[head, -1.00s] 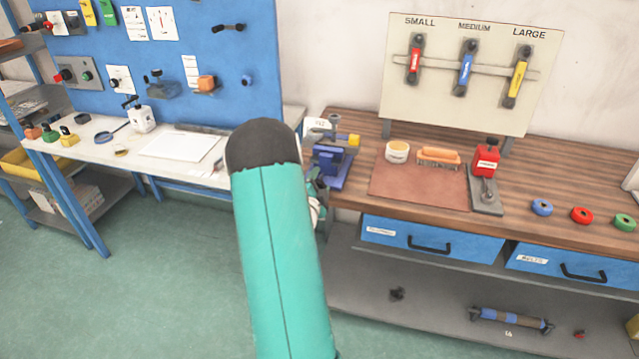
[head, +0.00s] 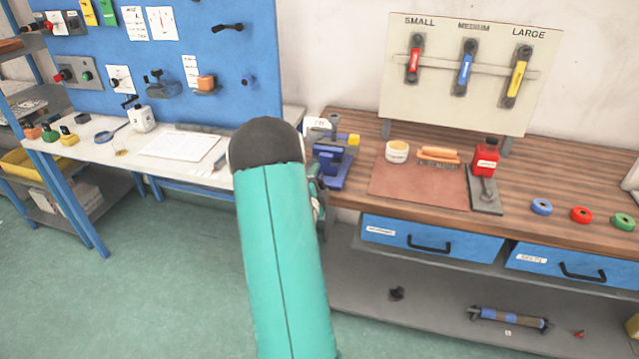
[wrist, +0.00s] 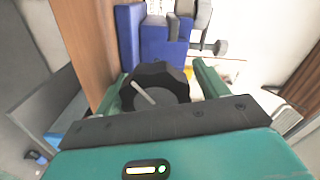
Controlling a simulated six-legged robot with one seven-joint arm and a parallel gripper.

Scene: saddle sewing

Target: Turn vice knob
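The blue vice (head: 333,168) stands at the left end of the wooden bench, partly covered by my arm in the head view. In the wrist view the vice's blue body (wrist: 165,45) is at the top middle. Its round black knob (wrist: 158,88), with a pale bar mark, faces my wrist camera. My gripper (wrist: 160,85) is open, with one green finger on each side of the knob. A narrow gap seems to show at the right finger; contact at the left finger is unclear. In the head view my arm hides most of the gripper.
On the bench right of the vice are a brown mat (head: 415,185), a white tub (head: 397,152) and a red device (head: 486,160). Blue drawers (head: 432,237) sit under the bench top. A second table with a blue pegboard (head: 225,60) is at the left.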

